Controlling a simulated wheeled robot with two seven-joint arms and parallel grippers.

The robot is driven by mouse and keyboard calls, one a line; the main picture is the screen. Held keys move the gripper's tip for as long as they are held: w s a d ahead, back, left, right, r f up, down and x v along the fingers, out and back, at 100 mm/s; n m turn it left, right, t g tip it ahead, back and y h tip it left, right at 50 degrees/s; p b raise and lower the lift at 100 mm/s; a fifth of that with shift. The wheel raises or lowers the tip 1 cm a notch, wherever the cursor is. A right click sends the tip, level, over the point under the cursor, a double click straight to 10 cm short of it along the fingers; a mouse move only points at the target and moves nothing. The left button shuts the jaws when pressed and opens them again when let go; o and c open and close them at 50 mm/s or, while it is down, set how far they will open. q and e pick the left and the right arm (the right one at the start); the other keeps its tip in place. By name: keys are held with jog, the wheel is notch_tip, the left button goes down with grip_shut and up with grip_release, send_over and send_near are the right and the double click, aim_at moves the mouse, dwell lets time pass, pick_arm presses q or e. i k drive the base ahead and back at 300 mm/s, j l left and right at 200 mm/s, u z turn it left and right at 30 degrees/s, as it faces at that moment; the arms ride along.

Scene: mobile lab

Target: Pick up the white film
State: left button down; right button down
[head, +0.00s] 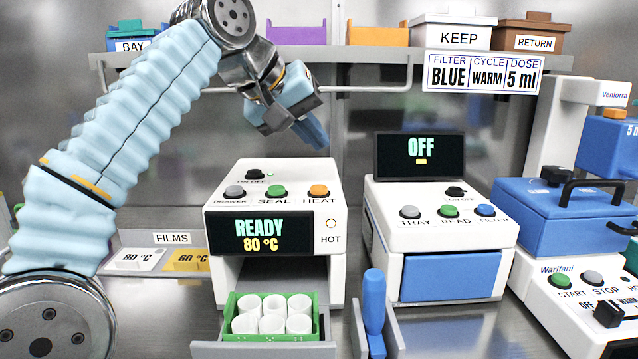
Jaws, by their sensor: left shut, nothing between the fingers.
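The white film (134,260) lies in the films holder at the left, beside a yellow film (187,261) marked 60 °C. My left arm passes in front of the holder's left side and hides part of that area. My left gripper (316,136) is raised above the white sealing machine, well up and to the right of the white film. Its blue fingers are shut and empty, pointing down to the right. I see no right gripper.
The sealing machine (222,200) reads READY 80 °C. Its open drawer (262,350) holds a green rack (316,306) of white tubes. A reader (380,240) reading OFF stands to its right. A blue-handled object (374,300) stands in front. A shelf (375,60) with bins runs behind.

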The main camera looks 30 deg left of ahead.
aim_at(130, 258)
jog(key=k, duration=1.5)
